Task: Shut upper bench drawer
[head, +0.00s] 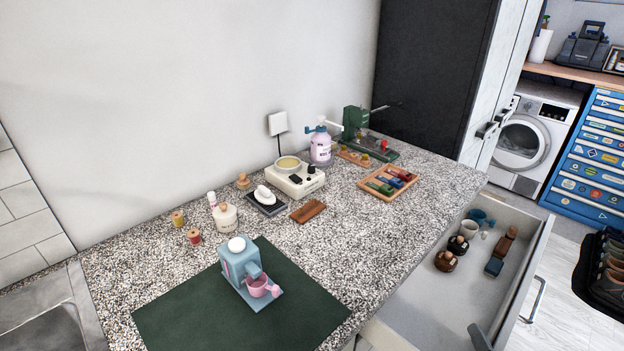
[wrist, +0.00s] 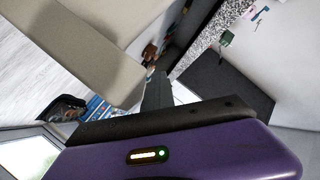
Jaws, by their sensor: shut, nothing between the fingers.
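The upper bench drawer (head: 425,296) stands open under the right end of the granite counter in the head view. Its front panel and bar handle (head: 535,300) face right. Inside lie a white cup (head: 469,229), a teal cup, dark brown round pieces (head: 446,261) and other small items toward the far end. My gripper (wrist: 156,76) shows in the wrist view as a dark narrow finger shape, shut and empty. A pale panel fills the upper left there, with small items beside the fingertips. A dark grey tip at the head view's bottom edge, over the drawer, looks like part of my gripper.
The granite counter (head: 385,225) carries a blue dispenser (head: 240,262) on a green mat (head: 180,315), a wooden tray of coloured blocks (head: 388,183) and other bench items. A blue tool chest (head: 590,155) and a washer (head: 525,140) stand behind. Pale floor lies right of the drawer.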

